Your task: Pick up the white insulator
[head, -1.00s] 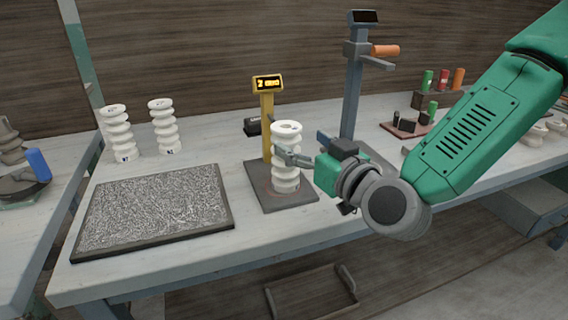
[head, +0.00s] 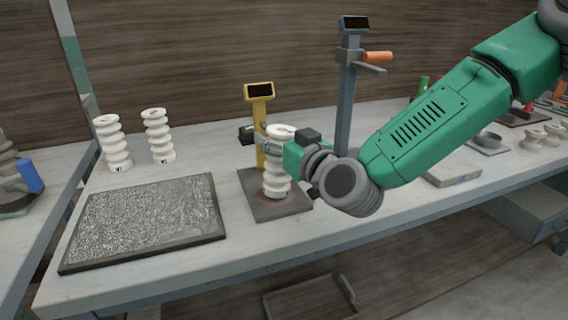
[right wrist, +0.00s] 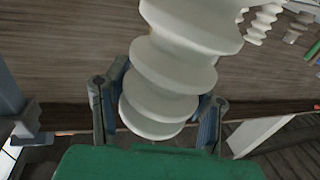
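The white insulator (head: 277,182), a ribbed ceramic column, is upright over the plate of the yellow-posted scale (head: 290,210) in the head view. Its base looks slightly above the plate, though the gap is hard to see. My right gripper (head: 274,145) comes in from the right around its upper part. In the right wrist view the ribbed insulator (right wrist: 172,75) stands between the two grey fingers of the gripper (right wrist: 160,108), with a finger against each side. The far finger is mostly hidden in the head view. My left gripper is in neither view.
Two similar white insulators (head: 159,137) stand at the back left. A dark-framed speckled slab (head: 150,222) lies in front of them. A grey post with a screen (head: 347,95) and orange handle stands behind my right arm. Small items occupy the right side.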

